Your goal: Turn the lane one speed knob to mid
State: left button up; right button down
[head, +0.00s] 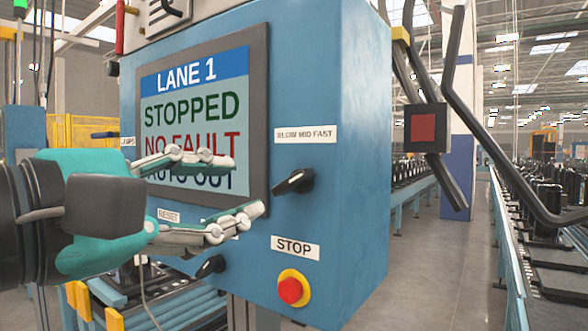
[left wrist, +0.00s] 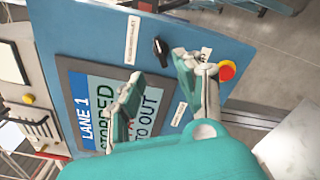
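The lane one speed knob (head: 294,182) is a black selector on the right part of the blue control box (head: 345,120), under a label reading SLOW MID FAST (head: 306,134). My right gripper is not in view.
A red stop button (head: 291,290) on a yellow base sits below the knob, under a STOP label (head: 295,247). Another black knob (head: 210,266) is at lower left, near a RESET label (head: 168,215). A black bent bar with a red square pad (head: 423,128) stands to the right.

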aim_at(291, 182)
pick_arm(q)
jog(key=p+x, duration=0.3)
jog(key=x, duration=0.7)
jog(key=shift+w+d+r, duration=0.1)
jog(key=shift+w+d+p, duration=0.4)
jog(key=shift+w+p, duration=0.05)
jog(key=shift+w, duration=0.1)
jog(key=shift+c, duration=0.3)
grip_shut()
